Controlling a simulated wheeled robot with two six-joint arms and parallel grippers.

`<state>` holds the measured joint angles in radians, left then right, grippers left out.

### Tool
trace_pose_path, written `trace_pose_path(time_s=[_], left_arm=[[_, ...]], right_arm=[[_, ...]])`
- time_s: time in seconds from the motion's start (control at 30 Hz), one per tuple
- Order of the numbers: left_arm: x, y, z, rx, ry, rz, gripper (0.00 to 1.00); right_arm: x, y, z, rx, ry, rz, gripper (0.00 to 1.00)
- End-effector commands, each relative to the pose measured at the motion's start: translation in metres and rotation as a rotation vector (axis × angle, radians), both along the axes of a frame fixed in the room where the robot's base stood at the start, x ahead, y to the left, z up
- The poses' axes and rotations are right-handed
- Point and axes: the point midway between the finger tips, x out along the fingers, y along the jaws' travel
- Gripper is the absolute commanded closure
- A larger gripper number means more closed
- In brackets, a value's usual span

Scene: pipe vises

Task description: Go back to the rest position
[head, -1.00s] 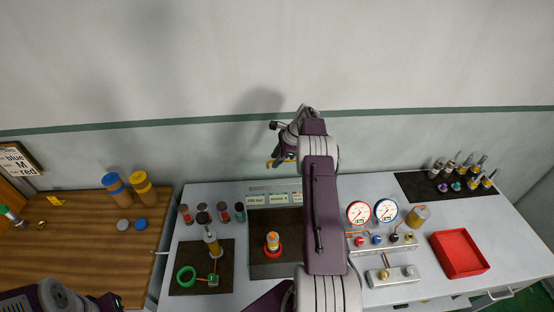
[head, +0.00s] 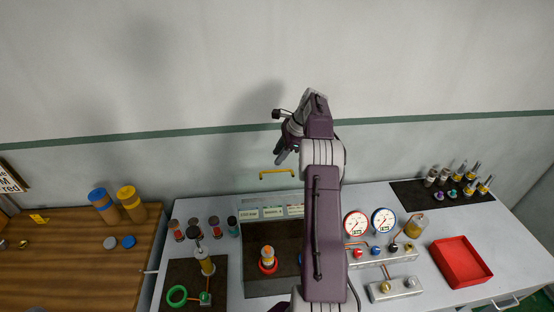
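My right gripper (head: 280,156) is at the end of the purple and white arm that rises through the middle of the head view. It hangs in front of the wall, above the back of the grey bench (head: 362,199) and just above a yellow handle (head: 277,172). It is seen from behind and small, so its finger gap is hard to judge. Nothing shows held in it. My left gripper is not in the head view.
On the bench are a dark tray with an orange and white piece (head: 268,256), two gauges (head: 384,219), a red tray (head: 461,261) and a dark mat (head: 407,194) with several fittings. A wooden table (head: 75,259) with blue and yellow cylinders stands left.

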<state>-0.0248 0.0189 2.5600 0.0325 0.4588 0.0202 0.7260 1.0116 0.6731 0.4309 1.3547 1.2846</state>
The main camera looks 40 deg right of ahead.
Motion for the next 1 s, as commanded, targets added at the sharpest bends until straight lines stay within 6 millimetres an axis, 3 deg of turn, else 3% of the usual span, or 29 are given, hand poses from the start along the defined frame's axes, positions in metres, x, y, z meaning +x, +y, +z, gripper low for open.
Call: trace_pose_path(time_s=[0.37,0.47,0.57,0.67,0.7,0.8,0.9,1.0], left_arm=[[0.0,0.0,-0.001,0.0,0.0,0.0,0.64],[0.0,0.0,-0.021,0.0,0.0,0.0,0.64],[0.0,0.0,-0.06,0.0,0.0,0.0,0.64],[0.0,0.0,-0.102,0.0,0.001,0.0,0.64],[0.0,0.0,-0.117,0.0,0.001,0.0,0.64],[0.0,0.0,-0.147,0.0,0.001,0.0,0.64],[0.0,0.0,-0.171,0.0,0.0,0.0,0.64],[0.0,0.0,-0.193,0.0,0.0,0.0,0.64]], right_arm=[[0.001,0.001,-0.002,0.0,0.0,0.002,0.67],[0.013,0.02,-0.013,-0.009,-0.011,0.043,0.67],[0.039,0.071,-0.005,-0.056,-0.073,0.147,0.67],[0.035,0.148,-0.019,-0.058,-0.053,0.275,0.67],[0.027,0.176,-0.03,-0.067,-0.038,0.327,0.67],[-0.001,0.232,-0.06,-0.114,-0.016,0.48,0.67],[-0.038,0.271,-0.096,-0.182,-0.004,0.657,0.67],[-0.08,0.297,-0.137,-0.257,0.002,0.854,0.67]])
